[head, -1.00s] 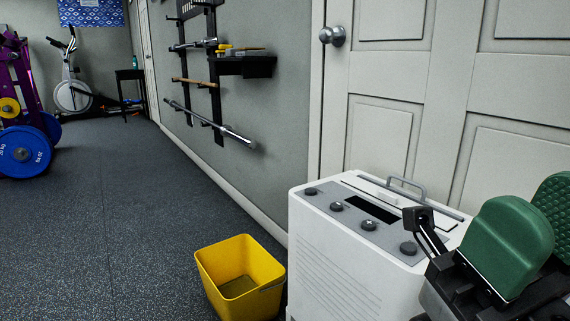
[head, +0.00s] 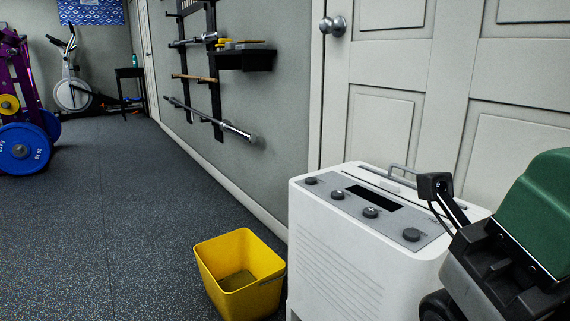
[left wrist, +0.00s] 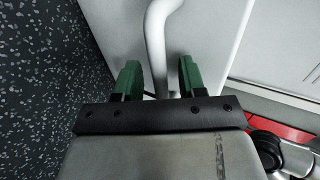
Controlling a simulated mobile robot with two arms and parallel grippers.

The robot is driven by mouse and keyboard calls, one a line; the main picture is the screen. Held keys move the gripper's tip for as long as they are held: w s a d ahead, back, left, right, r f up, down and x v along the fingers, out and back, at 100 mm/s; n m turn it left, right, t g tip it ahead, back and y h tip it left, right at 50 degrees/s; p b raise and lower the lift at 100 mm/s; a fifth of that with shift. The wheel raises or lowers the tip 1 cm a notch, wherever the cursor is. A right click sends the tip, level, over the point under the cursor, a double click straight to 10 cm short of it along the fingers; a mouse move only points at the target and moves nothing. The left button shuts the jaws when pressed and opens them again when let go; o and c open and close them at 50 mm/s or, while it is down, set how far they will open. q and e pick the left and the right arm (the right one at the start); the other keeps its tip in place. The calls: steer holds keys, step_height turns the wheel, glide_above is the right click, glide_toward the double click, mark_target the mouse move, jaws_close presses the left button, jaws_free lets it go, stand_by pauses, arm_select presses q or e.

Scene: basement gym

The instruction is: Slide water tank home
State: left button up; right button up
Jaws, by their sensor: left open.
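A white dehumidifier-like unit (head: 345,255) stands by the door, with knobs, a dark display and a grey top handle (head: 398,172). No separate water tank can be made out in the head view. My right gripper (head: 553,200) is at the right edge; only one green finger clearly shows.
A yellow bin (head: 215,276) stands on the floor just left of the unit. A panelled door (head: 380,130) is behind it. A wall rack (head: 212,75) holds bars. Blue weights (head: 22,148) are far left. The dark floor (head: 110,220) between is clear.

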arm_select(q)
steer(key=shift+r, duration=0.1)
stand_by(0.6)
jaws_close()
